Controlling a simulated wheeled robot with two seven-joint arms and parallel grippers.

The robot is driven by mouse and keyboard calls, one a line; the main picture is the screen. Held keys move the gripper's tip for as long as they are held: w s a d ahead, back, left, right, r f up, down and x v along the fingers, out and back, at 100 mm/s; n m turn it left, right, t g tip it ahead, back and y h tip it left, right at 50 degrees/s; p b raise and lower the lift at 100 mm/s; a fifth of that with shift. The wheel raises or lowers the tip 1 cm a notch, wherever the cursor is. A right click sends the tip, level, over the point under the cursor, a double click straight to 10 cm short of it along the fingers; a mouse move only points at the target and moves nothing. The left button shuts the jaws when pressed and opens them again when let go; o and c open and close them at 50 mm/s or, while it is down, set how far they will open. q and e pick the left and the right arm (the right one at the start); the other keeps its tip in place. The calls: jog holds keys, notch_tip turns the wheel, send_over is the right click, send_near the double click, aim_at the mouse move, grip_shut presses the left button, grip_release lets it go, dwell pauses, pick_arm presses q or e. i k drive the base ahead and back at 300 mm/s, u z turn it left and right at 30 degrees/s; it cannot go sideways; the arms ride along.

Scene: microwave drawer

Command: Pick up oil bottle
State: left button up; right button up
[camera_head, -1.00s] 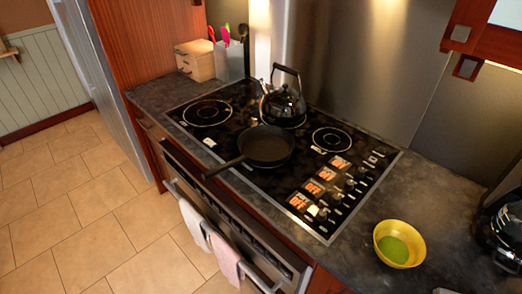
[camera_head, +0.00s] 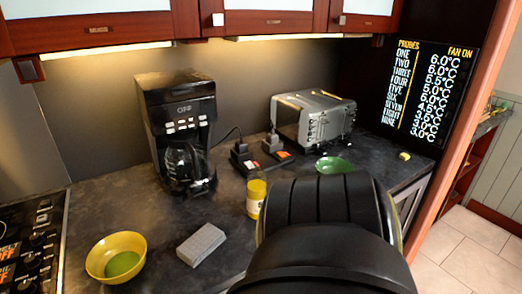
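A small bottle with yellow contents and a pale label, which looks like the oil bottle (camera_head: 256,187), stands upright on the dark counter (camera_head: 150,212) near the middle of the view. A large black link of my own arm rises from the bottom right, close to the bottle's right side in the picture. I cannot tell whether it touches the bottle. Neither gripper shows, and nothing is seen holding the bottle.
A yellow bowl (camera_head: 116,258) and a grey sponge-like block (camera_head: 201,244) lie left of the bottle. A coffee maker (camera_head: 178,125), sockets, a toaster (camera_head: 313,118) and a green bowl (camera_head: 334,166) stand behind. The stove (camera_head: 30,240) is far left.

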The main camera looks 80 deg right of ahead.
aim_at(257, 178)
jog(key=z, duration=1.3)
jog(key=i, duration=0.1)
jog(key=z, duration=0.5)
